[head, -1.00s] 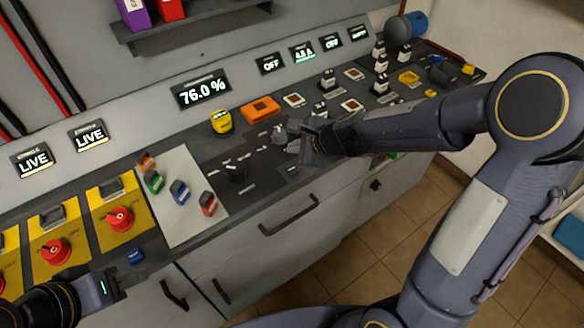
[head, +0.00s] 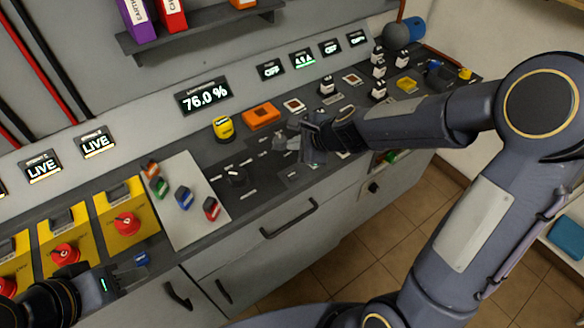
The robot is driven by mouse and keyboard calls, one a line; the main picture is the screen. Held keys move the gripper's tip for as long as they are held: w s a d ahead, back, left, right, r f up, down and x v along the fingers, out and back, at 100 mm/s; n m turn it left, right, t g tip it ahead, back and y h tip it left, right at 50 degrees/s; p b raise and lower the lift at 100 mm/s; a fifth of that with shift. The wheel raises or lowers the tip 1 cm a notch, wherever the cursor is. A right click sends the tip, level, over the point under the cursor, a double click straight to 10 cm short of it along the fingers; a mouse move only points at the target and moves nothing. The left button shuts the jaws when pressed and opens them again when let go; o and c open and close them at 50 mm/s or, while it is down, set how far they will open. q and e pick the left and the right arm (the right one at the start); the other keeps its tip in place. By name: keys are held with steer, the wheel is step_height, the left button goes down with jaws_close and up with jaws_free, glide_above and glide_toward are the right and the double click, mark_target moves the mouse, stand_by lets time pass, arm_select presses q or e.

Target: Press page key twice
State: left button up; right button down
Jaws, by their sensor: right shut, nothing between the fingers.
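I cannot tell which key is the page key, as the panel's small labels are too small to read. My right gripper (head: 308,150) is shut and empty, low over the dark counter (head: 262,185) in front of the square keys. It hides part of the counter there, and I cannot tell whether it touches anything. A grey knob (head: 279,139) is just left of it. A lit display (head: 204,95) behind reads 76.0 %. My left gripper (head: 130,275) is at the counter's front edge at lower left, beside a small blue key (head: 142,258); its finger gap is unclear.
An orange block (head: 261,116), a yellow button (head: 223,128) and a square key (head: 294,105) sit behind my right gripper. A black knob (head: 236,176) stands to its left. Coloured switches (head: 184,197) and red knobs on yellow plates (head: 126,224) lie further left.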

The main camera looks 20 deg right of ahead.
mark_target(295, 177)
steer(key=shift+f, duration=0.15)
step_height(295, 177, down, 9)
steer(key=b, duration=0.9)
stand_by(1.8)
steer(key=shift+f+b, duration=0.25)
steer(key=shift+b, duration=0.1)
steer(key=shift+f+b, duration=0.45)
stand_by(0.5)
steer(key=shift+r, duration=0.15)
steer(key=shift+r+p, duration=0.75)
steer(key=shift+p, duration=0.15)
